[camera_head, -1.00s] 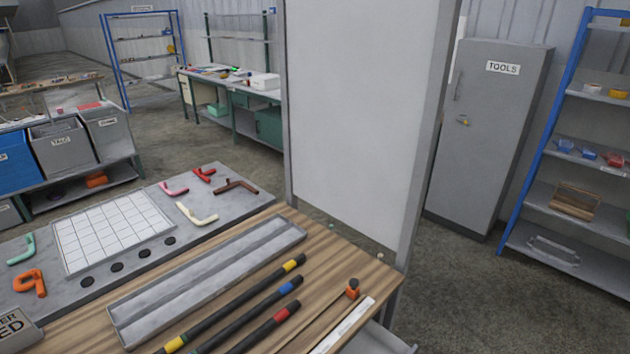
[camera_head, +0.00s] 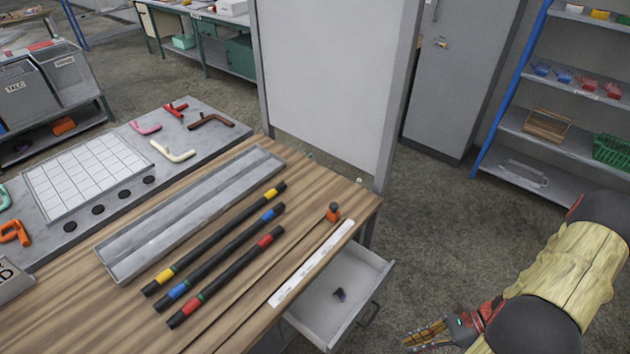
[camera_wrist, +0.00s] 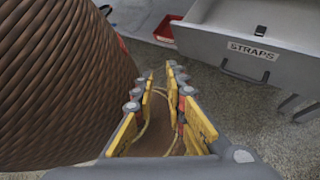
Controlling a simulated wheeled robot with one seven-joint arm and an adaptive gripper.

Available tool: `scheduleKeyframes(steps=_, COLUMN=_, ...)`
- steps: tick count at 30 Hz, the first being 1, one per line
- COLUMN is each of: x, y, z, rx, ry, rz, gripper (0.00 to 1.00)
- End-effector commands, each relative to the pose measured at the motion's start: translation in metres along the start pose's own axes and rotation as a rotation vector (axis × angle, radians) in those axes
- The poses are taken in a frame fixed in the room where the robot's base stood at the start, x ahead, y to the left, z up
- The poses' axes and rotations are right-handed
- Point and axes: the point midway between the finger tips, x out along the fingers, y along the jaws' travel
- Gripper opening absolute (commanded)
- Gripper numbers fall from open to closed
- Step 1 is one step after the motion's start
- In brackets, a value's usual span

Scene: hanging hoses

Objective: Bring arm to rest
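My gripper (camera_head: 425,338) is low at the bottom right in the head view, beyond the front right of the wooden table (camera_head: 75,295), with my arm coming in from the right. In the wrist view the yellow-padded fingers (camera_wrist: 161,72) stand apart. Nothing shows held between them, only floor and a thin yellowish loop behind. Three black hoses with yellow, blue and red bands (camera_head: 222,248) lie side by side on the table, away from my gripper.
An open grey drawer (camera_head: 335,312) holds a small dark item; a drawer labelled STRAPS (camera_wrist: 250,50) shows in the wrist view. A brown ribbed surface fills that view's left. A white panel (camera_head: 335,90) stands behind the table. Open floor (camera_head: 430,215) lies right of it.

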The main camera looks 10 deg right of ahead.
Motion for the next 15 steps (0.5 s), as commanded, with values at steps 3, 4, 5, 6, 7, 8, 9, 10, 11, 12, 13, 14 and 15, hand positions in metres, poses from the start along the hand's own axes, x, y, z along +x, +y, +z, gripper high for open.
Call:
scheduleKeyframes(steps=3, x=-0.023, y=0.003, z=0.028, rx=-0.197, ry=0.129, rz=0.06, gripper=0.13)
scheduleKeyframes(steps=4, x=-0.028, y=0.004, z=0.035, rx=-0.244, ry=0.16, rz=0.077, gripper=0.13)
scheduleKeyframes(steps=5, x=-0.033, y=0.005, z=0.041, rx=-0.291, ry=0.189, rz=0.092, gripper=0.13)
scheduleKeyframes(steps=6, x=-0.039, y=0.006, z=0.05, rx=-0.354, ry=0.23, rz=0.114, gripper=0.13)
scheduleKeyframes(steps=7, x=-0.044, y=0.007, z=0.058, rx=-0.399, ry=0.258, rz=0.13, gripper=0.13)
scheduleKeyframes(steps=8, x=-0.048, y=0.007, z=0.065, rx=-0.445, ry=0.287, rz=0.146, gripper=0.13)
scheduleKeyframes(steps=9, x=-0.053, y=0.009, z=0.074, rx=-0.505, ry=0.325, rz=0.169, gripper=0.13)
scheduleKeyframes(steps=10, x=-0.058, y=0.009, z=0.082, rx=-0.55, ry=0.354, rz=0.184, gripper=0.13)
scheduleKeyframes(steps=11, x=-0.061, y=0.01, z=0.089, rx=-0.593, ry=0.382, rz=0.201, gripper=0.13)
scheduleKeyframes(steps=12, x=-0.066, y=0.011, z=0.099, rx=-0.652, ry=0.419, rz=0.222, gripper=0.13)
scheduleKeyframes(steps=13, x=-0.07, y=0.011, z=0.107, rx=-0.694, ry=0.446, rz=0.237, gripper=0.13)
scheduleKeyframes(steps=14, x=-0.073, y=0.012, z=0.115, rx=-0.737, ry=0.474, rz=0.253, gripper=0.13)
scheduleKeyframes(steps=15, x=-0.077, y=0.014, z=0.125, rx=-0.792, ry=0.509, rz=0.273, gripper=0.13)
